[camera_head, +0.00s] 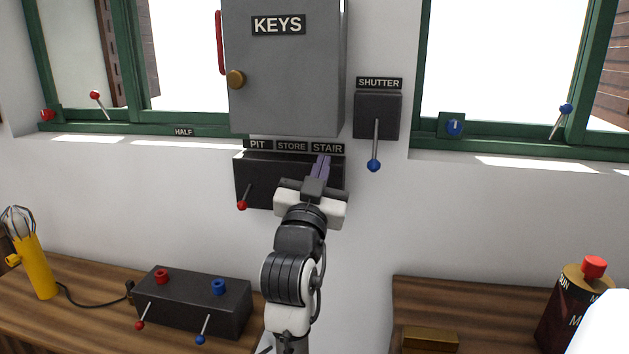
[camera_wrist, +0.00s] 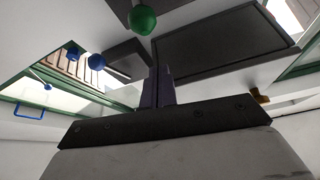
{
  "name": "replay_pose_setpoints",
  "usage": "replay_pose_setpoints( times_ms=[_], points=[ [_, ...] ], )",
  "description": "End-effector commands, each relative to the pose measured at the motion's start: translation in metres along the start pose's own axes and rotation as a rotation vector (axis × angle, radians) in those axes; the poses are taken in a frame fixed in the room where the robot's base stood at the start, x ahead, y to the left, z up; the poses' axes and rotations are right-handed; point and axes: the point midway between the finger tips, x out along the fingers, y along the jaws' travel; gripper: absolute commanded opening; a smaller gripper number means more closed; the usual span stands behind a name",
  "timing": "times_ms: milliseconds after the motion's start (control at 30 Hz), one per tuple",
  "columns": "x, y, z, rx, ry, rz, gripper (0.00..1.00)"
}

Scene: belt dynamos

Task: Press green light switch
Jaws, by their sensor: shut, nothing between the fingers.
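A dark switch box (camera_head: 262,168) is on the wall below the grey cabinet, with PIT, STORE and STAIR labels above it. A red-tipped lever (camera_head: 242,205) hangs under PIT. My gripper (camera_head: 321,166) is in front of the box's right part, under STAIR, its purple fingers shut and empty. It hides the middle and right levers in the head view. In the wrist view a green ball tip (camera_wrist: 142,19) on a short stem shows at the top, just beyond and slightly left of my fingertips. I cannot tell whether they touch it.
The KEYS cabinet (camera_head: 283,75) with a brass knob (camera_head: 236,79) is above. A SHUTTER box (camera_head: 377,115) with a blue-tipped lever (camera_head: 374,165) is to the right. A dark lever box (camera_head: 193,300) and yellow lamp (camera_head: 36,270) stand on the left bench. A red-topped can (camera_head: 575,310) is at right.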

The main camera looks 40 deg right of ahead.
Motion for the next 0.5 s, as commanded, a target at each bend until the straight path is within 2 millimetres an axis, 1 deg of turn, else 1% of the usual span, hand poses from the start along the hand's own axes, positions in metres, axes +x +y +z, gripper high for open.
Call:
replay_pose_setpoints(
  times_ms=[33, 200, 333, 500],
  points=[
    [-0.006, 0.0, 0.012, -0.002, -0.009, 0.0, 0.0],
    [-0.013, 0.0, 0.029, -0.002, -0.007, 0.0, 0.0],
    [-0.015, 0.0, 0.036, 0.0, -0.005, -0.001, 0.0],
    [-0.016, 0.0, 0.037, -0.001, -0.003, -0.001, 0.0]
  ],
)
